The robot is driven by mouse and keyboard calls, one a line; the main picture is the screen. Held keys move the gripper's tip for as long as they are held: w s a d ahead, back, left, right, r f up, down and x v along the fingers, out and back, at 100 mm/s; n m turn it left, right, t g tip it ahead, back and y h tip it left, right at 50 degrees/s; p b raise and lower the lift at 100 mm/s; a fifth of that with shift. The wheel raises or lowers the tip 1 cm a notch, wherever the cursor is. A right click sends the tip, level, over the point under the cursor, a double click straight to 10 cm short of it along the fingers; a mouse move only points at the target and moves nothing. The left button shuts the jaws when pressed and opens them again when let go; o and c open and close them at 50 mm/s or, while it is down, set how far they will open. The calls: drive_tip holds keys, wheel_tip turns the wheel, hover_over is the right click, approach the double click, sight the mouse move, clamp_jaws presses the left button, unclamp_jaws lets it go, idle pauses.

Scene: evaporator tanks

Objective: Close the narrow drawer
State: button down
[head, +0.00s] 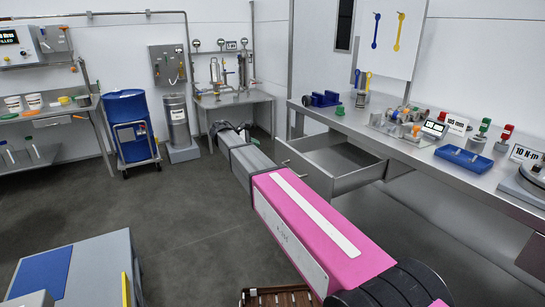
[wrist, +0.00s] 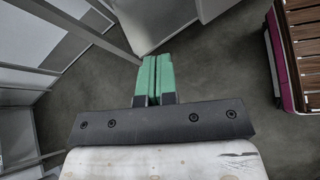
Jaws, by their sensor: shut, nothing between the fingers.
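The narrow drawer (head: 358,178) is a grey metal drawer under the right-hand workbench. It stands pulled out, with its empty inside visible from above in the head view. Part of its front is hidden behind my pink and grey arm. My gripper (wrist: 155,68) has green fingers that are pressed together with nothing between them. In the head view the arm reaches across to the left of the drawer front, and the fingertips cannot be made out there. In the wrist view a pale grey panel (wrist: 150,22) lies beyond the fingertips; I cannot tell whether it is the drawer.
The workbench (head: 400,149) carries blue trays, fittings and gauges. A blue drum (head: 127,125) on a cart and a grey cylinder (head: 178,120) stand at the back left. A grey and blue box-shaped unit (head: 85,260) is at the lower left. Open floor lies between them.

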drive_tip(key=s+a+f+n+t+h, duration=0.1)
drive_tip(key=s+a+n+t+h, duration=0.15)
drive_tip(key=s, duration=0.35)
drive_tip(key=s+a+f+n+t+h, duration=0.1)
drive_tip(key=s+a+n+t+h, duration=0.15)
drive_tip(key=s, duration=0.35)
drive_tip(key=n, duration=0.1)
approach(277, 153)
drive_tip(key=shift+y, duration=0.4)
drive_tip(key=x, duration=0.7)
drive_tip(key=shift+d+r, duration=0.2)
drive_tip(key=shift+d, duration=0.1)
drive_tip(key=x, duration=2.9)
drive_tip(key=shift+w+d+r, duration=0.1)
drive_tip(key=shift+w+d, duration=0.05)
drive_tip(key=shift+d, duration=0.15)
